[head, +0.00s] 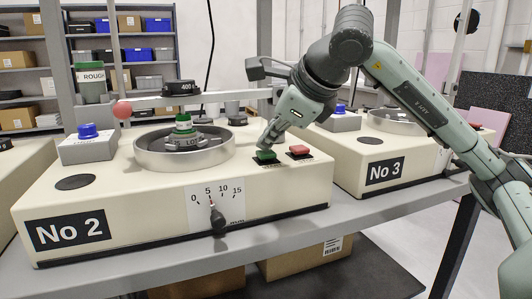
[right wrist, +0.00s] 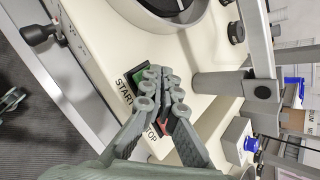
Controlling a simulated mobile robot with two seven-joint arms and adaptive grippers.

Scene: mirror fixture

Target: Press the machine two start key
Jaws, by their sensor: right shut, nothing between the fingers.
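Machine No 2 (head: 110,190) is a cream box on the bench, with a round dish on top and a dial on its front. Its green start key (head: 265,156) is on the top near the right end, beside the red stop key (head: 300,150). My right gripper (head: 266,146) is shut and empty, its fingertips right at the green key. In the right wrist view the fingertips (right wrist: 162,73) cover part of the green key (right wrist: 141,80), by the START label. The red key (right wrist: 163,127) is mostly hidden behind the fingers. I cannot tell whether the tips touch the green key.
Machine No 3 (head: 345,160) stands to the right on the same bench (head: 310,222). A post and horizontal beam (head: 150,101) rise behind the dish. A small box with a blue button (head: 88,147) sits at the left of machine No 2. Shelves stand behind.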

